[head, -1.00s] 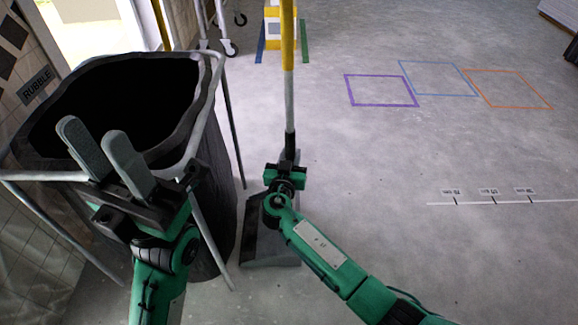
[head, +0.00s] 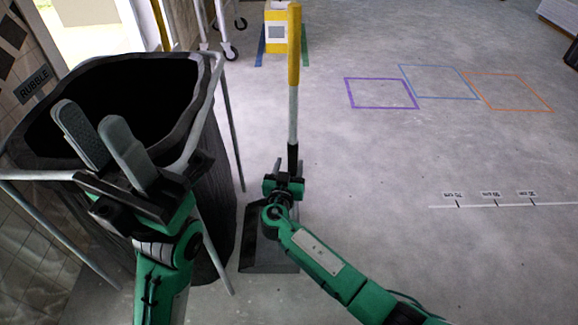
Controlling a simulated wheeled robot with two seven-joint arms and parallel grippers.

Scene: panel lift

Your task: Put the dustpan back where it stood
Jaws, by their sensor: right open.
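The dustpan has a dark grey pan (head: 268,258) low near the floor, right of the rubble bin, and a long upright handle (head: 293,110) with a yellow top and pale middle. I cannot tell whether the pan touches the floor. My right gripper (head: 288,178) is open at the dark lower end of the handle. Its fingers are mostly hidden, and it covers part of the pan. My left gripper (head: 90,116) is open and empty, its two grey fingers apart in front of the bin's mouth.
The rubble bin (head: 188,130) stands in a metal frame at left, with a "RUBBLE" sign (head: 34,80). Purple (head: 382,93), blue (head: 438,80) and orange (head: 508,92) outlines mark the floor. A yellow object (head: 276,40) stands behind between blue and green strips.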

